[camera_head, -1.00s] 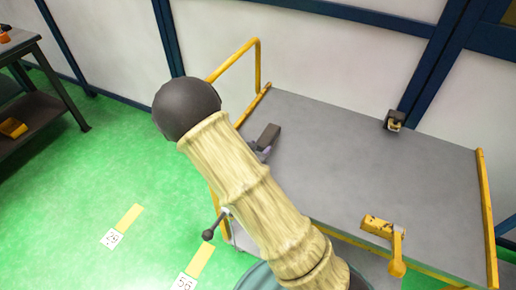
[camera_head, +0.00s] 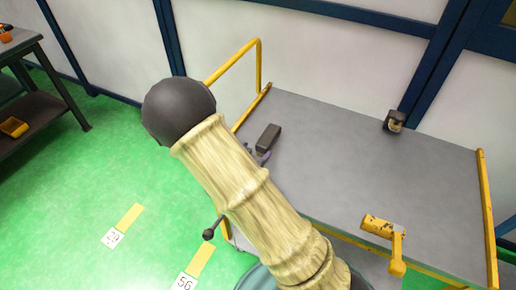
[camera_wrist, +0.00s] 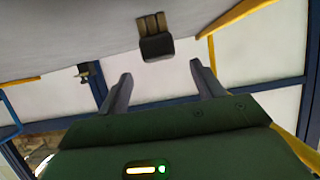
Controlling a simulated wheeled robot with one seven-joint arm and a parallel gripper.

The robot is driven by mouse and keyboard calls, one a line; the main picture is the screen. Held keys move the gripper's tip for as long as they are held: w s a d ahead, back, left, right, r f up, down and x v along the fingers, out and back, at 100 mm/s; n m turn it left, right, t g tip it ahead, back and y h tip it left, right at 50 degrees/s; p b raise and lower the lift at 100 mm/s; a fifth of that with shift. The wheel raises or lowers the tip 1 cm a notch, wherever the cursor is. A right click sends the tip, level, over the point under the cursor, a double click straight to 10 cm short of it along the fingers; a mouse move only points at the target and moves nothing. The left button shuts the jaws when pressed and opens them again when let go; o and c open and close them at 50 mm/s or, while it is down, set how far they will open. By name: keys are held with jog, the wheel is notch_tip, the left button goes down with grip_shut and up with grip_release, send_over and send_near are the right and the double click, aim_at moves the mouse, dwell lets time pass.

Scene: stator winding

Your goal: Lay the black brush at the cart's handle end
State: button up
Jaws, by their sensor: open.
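The black brush (camera_head: 268,137) lies on the grey cart top (camera_head: 340,165), close to the yellow handle (camera_head: 258,62) at the cart's left end. In the wrist view the brush (camera_wrist: 157,46) shows a dark block and a brownish part, on the cart surface beyond my fingertips. My gripper (camera_wrist: 160,71) is open and empty, with a clear gap between its fingers and the brush. In the head view my arm hides most of the gripper; only a small part (camera_head: 262,157) shows just below the brush.
A small dark device (camera_head: 395,121) stands at the cart's back edge. A worn yellow part (camera_head: 383,228) is at the front edge. The middle of the cart top is clear. A wall stands behind the cart. A dark workbench (camera_head: 45,85) is at far left.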

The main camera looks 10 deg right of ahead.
jog(key=v, duration=0.8)
jog(key=shift+s+a+r, duration=0.15)
jog(key=shift+s+r, duration=0.05)
jog(key=shift+s, duration=0.1)
jog(key=shift+w, duration=0.1)
jog(key=s+d+r+n+g+y, duration=0.6)
jog(key=s+d+n+g+y, duration=0.1)
jog(key=s+d, duration=0.4)
jog(key=shift+d+g+y, duration=0.25)
jog(key=shift+g+y, duration=0.25)
jog(key=shift+g, duration=0.2)
